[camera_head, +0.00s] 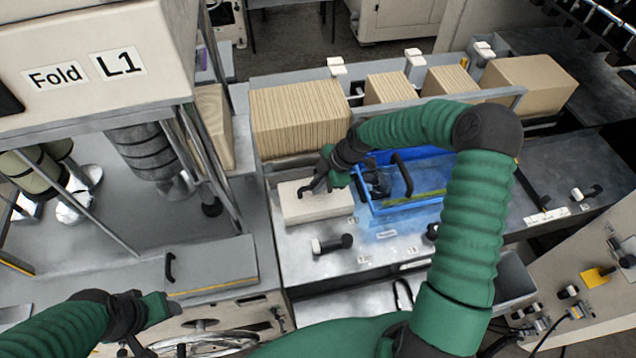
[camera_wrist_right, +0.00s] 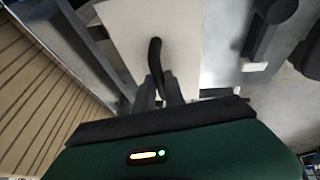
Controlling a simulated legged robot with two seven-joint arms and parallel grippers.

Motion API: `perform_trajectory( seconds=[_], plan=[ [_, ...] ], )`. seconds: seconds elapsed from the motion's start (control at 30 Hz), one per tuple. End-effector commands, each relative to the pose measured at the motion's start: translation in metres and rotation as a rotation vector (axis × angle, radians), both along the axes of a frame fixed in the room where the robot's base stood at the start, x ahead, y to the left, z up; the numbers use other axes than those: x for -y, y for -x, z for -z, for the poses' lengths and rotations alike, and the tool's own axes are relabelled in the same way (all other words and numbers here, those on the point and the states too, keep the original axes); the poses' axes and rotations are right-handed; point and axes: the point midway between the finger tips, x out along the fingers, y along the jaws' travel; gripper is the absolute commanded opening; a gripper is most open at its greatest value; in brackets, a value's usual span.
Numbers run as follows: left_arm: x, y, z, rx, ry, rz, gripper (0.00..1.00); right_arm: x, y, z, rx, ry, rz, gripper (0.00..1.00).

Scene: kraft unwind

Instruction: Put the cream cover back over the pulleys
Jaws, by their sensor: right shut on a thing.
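The cream cover (camera_head: 318,206) is a flat-topped block on the grey metal bench, left of the blue tray. My right gripper (camera_head: 314,188) is shut on the cover's black handle (camera_wrist_right: 155,58). In the right wrist view the cream cover (camera_wrist_right: 128,38) spreads out beyond the fingers. In the head view I cannot tell whether the cover rests on the bench or is slightly raised. I cannot make out pulleys for certain; pale round parts (camera_head: 75,207) show under the machine at left. My left gripper (camera_head: 135,345) is low at left, partly hidden, its jaws unclear.
A blue tray (camera_head: 432,207) with a black handle stands right of the cover. Rows of cartons (camera_head: 300,117) stand behind. A black-handled panel (camera_head: 215,262) lies at left, and the machine marked L1 (camera_head: 120,50) overhangs there. A dark knob (camera_head: 333,243) is in front of the cover.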

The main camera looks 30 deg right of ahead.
Motion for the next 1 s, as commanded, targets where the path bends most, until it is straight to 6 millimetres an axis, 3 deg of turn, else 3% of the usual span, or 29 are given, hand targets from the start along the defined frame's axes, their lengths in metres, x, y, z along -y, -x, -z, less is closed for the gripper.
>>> perform_trajectory(
  seconds=[0.37, 0.4, 0.57, 0.87, 1.0],
  plan=[
    [0.0, 0.0, 0.0, 0.0, 0.0, 0.0, 0.58, 0.002, 0.0, 0.001, 0.001, -0.001, -0.001, 0.0],
    [0.0, 0.0, 0.0, 0.0, 0.0, -0.001, 0.58, 0.002, 0.0, 0.001, 0.001, -0.001, -0.001, 0.18],
    [0.0, 0.0, 0.0, 0.0, 0.0, 0.0, 0.58, 0.002, 0.0, 0.001, 0.0, -0.001, 0.0, 0.39],
    [0.0, 0.0, 0.001, 0.0, 0.0, 0.0, 0.58, 0.002, 0.001, 0.001, -0.001, 0.0, 0.0, 0.39],
    [0.0, 0.0, 0.007, 0.0, 0.0, 0.0, 0.58, 0.008, 0.003, -0.01, 0.002, 0.001, 0.003, 0.39]
  ],
)
